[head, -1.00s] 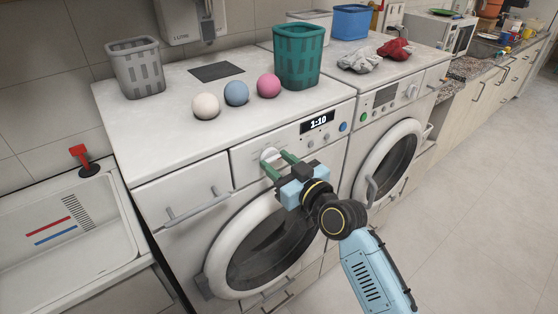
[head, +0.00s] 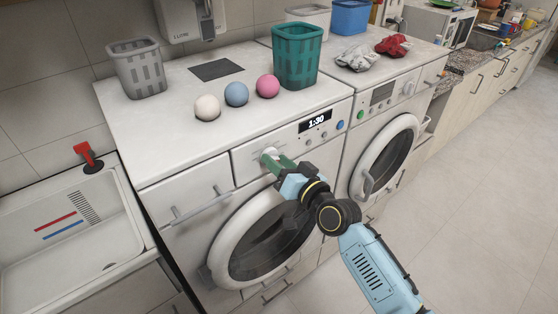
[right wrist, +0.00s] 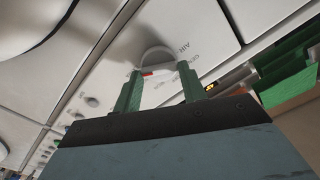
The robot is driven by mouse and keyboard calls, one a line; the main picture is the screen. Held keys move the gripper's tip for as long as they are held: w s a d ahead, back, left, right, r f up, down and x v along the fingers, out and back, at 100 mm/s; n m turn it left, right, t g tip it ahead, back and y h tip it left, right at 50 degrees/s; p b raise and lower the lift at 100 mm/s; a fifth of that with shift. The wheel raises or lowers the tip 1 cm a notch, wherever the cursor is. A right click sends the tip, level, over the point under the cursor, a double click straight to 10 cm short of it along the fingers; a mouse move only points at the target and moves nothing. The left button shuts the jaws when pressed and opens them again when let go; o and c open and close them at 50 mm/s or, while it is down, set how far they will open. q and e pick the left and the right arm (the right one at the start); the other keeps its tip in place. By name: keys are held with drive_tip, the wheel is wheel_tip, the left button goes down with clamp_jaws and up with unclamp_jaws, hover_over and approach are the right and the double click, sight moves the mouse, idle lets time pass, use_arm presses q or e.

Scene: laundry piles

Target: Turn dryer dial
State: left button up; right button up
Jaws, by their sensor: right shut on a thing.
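The white dial (head: 269,153) is on the front panel of the left machine, the dryer (head: 185,165), left of its lit display (head: 317,123), which reads 1:30. My right gripper (head: 275,161) is shut on the dial, with its green fingers on either side of the knob. In the right wrist view the dial (right wrist: 156,56) is a pale round knob with a red mark, between the two green fingertips (right wrist: 163,77). Part of the dial is hidden by the fingers in the head view. My left gripper is out of view.
Three balls, white (head: 207,107), blue (head: 236,93) and pink (head: 268,86), lie on the dryer top near a teal basket (head: 297,55) and a grey basket (head: 136,68). A second machine (head: 385,140) stands to the right. A sink (head: 75,225) is at left.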

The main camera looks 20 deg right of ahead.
drive_tip(key=shift+r, duration=0.1)
idle(0.3)
drive_tip(key=o, duration=1)
drive_tip(key=shift+c, duration=0.2)
drive_tip(key=shift+s, duration=0.1)
drive_tip(key=v, duration=1.3)
drive_tip(key=shift+b, duration=0.45)
drive_tip(key=shift+s, duration=0.1)
